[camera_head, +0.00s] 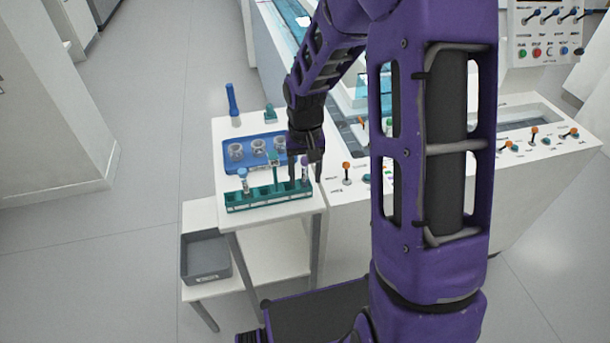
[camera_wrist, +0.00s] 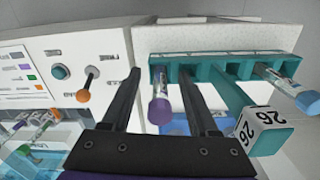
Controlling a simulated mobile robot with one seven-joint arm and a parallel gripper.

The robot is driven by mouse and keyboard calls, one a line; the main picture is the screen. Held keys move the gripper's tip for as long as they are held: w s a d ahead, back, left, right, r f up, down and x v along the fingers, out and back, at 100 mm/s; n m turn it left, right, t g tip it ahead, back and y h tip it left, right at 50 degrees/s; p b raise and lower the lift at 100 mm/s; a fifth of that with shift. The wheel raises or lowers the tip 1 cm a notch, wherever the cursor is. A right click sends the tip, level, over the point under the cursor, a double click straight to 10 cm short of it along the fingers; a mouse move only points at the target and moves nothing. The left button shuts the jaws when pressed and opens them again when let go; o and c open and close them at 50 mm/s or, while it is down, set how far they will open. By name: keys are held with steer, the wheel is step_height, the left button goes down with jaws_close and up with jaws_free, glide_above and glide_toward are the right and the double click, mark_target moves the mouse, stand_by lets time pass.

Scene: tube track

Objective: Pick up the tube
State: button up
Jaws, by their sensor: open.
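A clear tube with a purple cap (camera_wrist: 160,108) stands in a teal rack (camera_wrist: 215,72), at its left end in the wrist view. In the head view the tube (camera_head: 304,172) is at the right end of the rack (camera_head: 262,204). My gripper (camera_wrist: 158,76) is open, with one finger on each side of this tube and visible gaps between. In the head view my gripper (camera_head: 306,170) points down at the rack's right end.
A teal post with a block marked 26 (camera_wrist: 262,128) rises from the rack between the tubes. A blue tray (camera_head: 230,163) with several clear cups lies behind the rack. A control panel with an orange-knobbed lever (camera_wrist: 86,90) is close to the left finger.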

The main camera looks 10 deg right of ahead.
jaws_close()
step_height(320, 180, up, 10)
steer(key=shift+r+p, duration=0.1)
steer(key=shift+p, duration=0.8)
steer(key=shift+f+b, duration=2.4)
steer(key=shift+f, duration=2.35)
